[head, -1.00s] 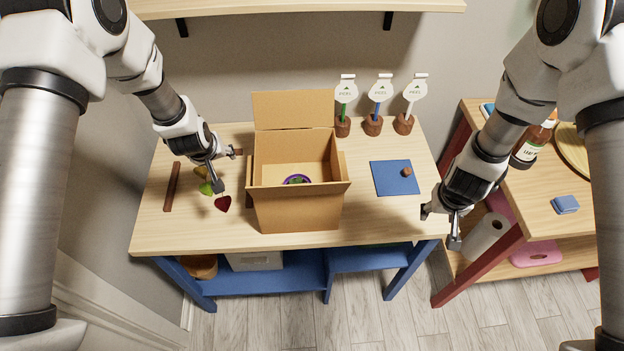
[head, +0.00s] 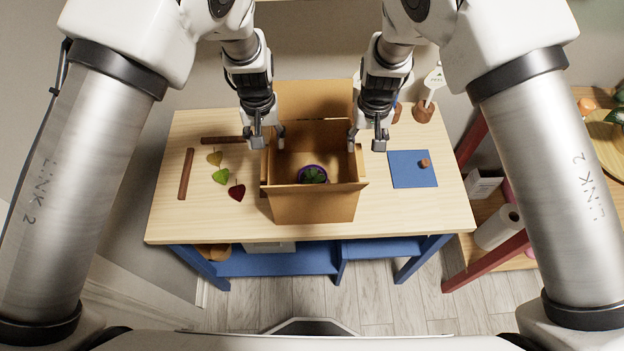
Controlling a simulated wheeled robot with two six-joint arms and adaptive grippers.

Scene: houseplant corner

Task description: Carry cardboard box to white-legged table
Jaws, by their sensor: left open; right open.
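The open cardboard box (head: 312,207) stands upright on the light wooden table with blue legs, its flaps spread. A round purple-rimmed item with green in it (head: 312,175) lies inside. My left gripper (head: 268,143) is open at the box's left wall, and my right gripper (head: 367,142) is open at its right wall. Each seems to have one finger on either side of the wall's top edge; I cannot tell whether they touch it. No white-legged table shows; the visible tables have blue and red legs.
On the blue-legged table (head: 420,215) lie several leaf shapes (head: 220,176), brown strips (head: 186,174) and a blue mat (head: 405,176) with a small brown piece. A pot with a white tag (head: 424,110) stands behind. A red-legged table (head: 502,254) stands at the right.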

